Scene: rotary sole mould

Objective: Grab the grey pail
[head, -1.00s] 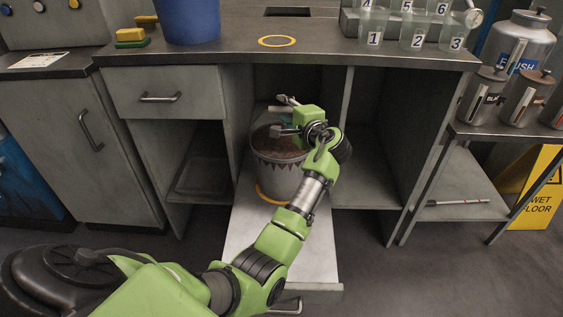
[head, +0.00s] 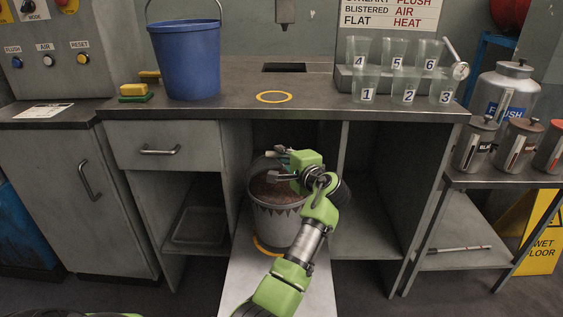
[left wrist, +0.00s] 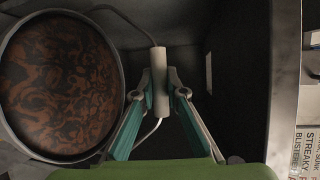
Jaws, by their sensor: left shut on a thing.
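The grey pail (head: 276,222) stands upright in the open middle bay under the counter, on a pull-out shelf (head: 262,285) with a yellow ring around its base. A dark jagged band runs below its rim, and brown mottled contents show inside. In the left wrist view, the pail (left wrist: 118,100) is at the left, with its wire handle reaching to a pale cylindrical grip (left wrist: 159,68). My left gripper (head: 277,164) is beside and above the pail's rim. Its two fingers (left wrist: 161,85) are shut on that handle grip. My right gripper is out of view.
The counter (head: 325,101) overhangs the bay, with side walls close by. On it stand a blue bucket (head: 186,62), a yellow-green sponge (head: 134,92) and several numbered cups (head: 405,88). A yellow ring (head: 274,97) on the counter is empty. Canisters (head: 475,145) stand at the right.

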